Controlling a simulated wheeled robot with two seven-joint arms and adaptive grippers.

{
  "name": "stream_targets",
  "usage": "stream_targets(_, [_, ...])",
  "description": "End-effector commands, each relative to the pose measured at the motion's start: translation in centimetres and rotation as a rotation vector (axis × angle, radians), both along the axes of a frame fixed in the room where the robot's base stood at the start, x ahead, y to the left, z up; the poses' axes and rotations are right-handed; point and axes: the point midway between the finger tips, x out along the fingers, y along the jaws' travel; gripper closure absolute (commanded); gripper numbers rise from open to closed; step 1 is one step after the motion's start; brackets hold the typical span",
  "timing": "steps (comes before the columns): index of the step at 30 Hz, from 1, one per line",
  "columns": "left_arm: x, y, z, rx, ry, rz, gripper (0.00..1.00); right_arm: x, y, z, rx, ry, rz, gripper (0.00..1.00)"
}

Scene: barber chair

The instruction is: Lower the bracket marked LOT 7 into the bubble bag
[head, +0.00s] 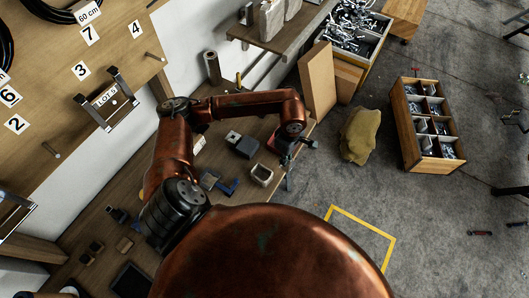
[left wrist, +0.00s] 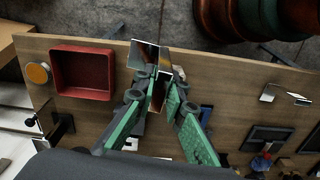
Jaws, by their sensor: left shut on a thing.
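My left gripper (head: 291,148) is over the far right end of the workbench in the head view, small and partly hidden by its own wrist. In the left wrist view its green fingers (left wrist: 167,88) are shut on a shiny bent metal piece (left wrist: 149,55), which looks like a bracket. It is held above the wooden bench, and no marking can be read on it. A metal bracket with a LOT label (head: 105,98) hangs on the wall board; its number is too small to read surely. I cannot make out a bubble bag. My right gripper is not in view.
A red open tray (left wrist: 83,72) and an orange round thing (left wrist: 38,73) are on the bench (left wrist: 225,75). Another bent metal piece (left wrist: 285,95) lies at right. An olive sack (head: 360,135) and a wooden divided crate (head: 404,128) are on the floor. Open floor lies beyond.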

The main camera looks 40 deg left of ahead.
Motion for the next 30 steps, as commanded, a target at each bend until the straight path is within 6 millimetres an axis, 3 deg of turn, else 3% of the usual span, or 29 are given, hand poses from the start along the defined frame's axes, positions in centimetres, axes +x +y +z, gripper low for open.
stream_targets(1, [-0.3, 0.5, 0.6, -0.002, 0.005, 0.138, 1.00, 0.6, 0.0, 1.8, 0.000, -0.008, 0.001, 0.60])
stream_targets(8, [-1.4, 3.1, -0.4, 0.002, 0.004, 0.802, 1.00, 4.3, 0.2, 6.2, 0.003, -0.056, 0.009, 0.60])
stream_targets(15, [-3.1, 5.8, -1.4, 0.005, 0.002, 1.368, 1.00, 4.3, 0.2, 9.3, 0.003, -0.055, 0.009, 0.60])
stream_targets(21, [-3.8, 6.9, -2.0, 0.003, -0.001, 1.585, 1.00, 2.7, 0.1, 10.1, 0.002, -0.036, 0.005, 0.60])
stream_targets(30, [-3.9, 7.0, -3.0, 0.004, -0.002, 1.615, 1.00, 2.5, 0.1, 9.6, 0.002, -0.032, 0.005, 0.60])
